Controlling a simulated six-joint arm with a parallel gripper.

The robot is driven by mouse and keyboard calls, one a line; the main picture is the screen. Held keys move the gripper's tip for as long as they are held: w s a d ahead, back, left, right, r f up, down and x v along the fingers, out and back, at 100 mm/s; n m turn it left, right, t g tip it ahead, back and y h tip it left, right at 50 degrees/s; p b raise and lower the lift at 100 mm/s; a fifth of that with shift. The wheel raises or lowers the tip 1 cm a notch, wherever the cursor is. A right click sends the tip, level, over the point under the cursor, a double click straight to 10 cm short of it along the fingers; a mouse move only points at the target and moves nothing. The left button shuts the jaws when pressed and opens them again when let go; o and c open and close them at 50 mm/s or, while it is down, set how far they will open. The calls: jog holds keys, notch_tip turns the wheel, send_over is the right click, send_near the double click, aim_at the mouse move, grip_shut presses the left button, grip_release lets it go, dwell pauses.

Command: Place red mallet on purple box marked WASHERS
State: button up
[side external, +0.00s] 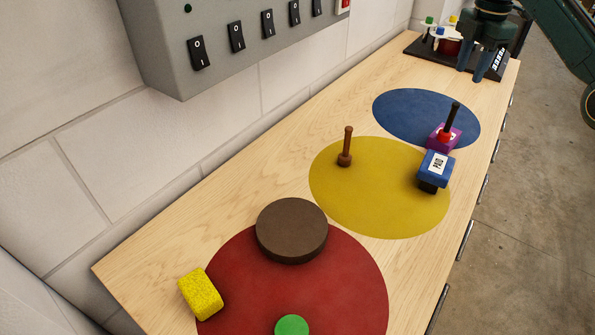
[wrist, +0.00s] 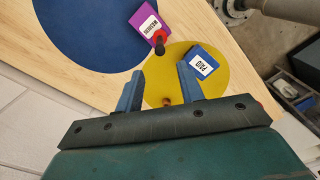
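The red mallet (side external: 445,136) has a red head and a black handle and stands upright. Its head appears to rest on the purple box (side external: 433,146), near the box's edge. In the wrist view the red mallet (wrist: 159,38) overlaps one end of the purple box (wrist: 142,13), whose white label reads WASHERS. The exact contact under the head is hidden. My gripper (side external: 470,76) is at the far end of the bench, apart from both. In the wrist view my gripper (wrist: 157,70) has its blue fingers apart with nothing between them.
A blue box marked PAID (side external: 435,164) and a brown wooden mallet (side external: 346,145) are on the yellow disc (side external: 375,205). A blue disc (side external: 400,105) lies beyond. A dark rack (side external: 418,49) with bottles is beside my gripper. A brown drum (side external: 291,232) and yellow sponge (side external: 200,294) are nearer.

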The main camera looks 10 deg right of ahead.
jog(key=s+r+m+t, duration=0.1)
jog(key=s+r+m, duration=0.5)
jog(key=r, duration=0.5)
jog(key=s+d+r+m+t, duration=0.2)
jog(key=s+r+m, duration=0.25)
jog(key=s, duration=0.85)
jog(key=s+f+m+t, duration=0.1)
jog(key=s+f+m, duration=0.3)
jog(key=s, duration=0.9)
jog(key=s+f+m+t, duration=0.1)
jog(key=s+f+m, duration=0.4)
jog(key=s, duration=0.8)
notch_tip(320, 180, down, 3)
jog(key=shift+s+d+r+t, duration=0.1)
jog(key=shift+s+d+t, duration=0.2)
jog(key=shift+s+d, duration=0.1)
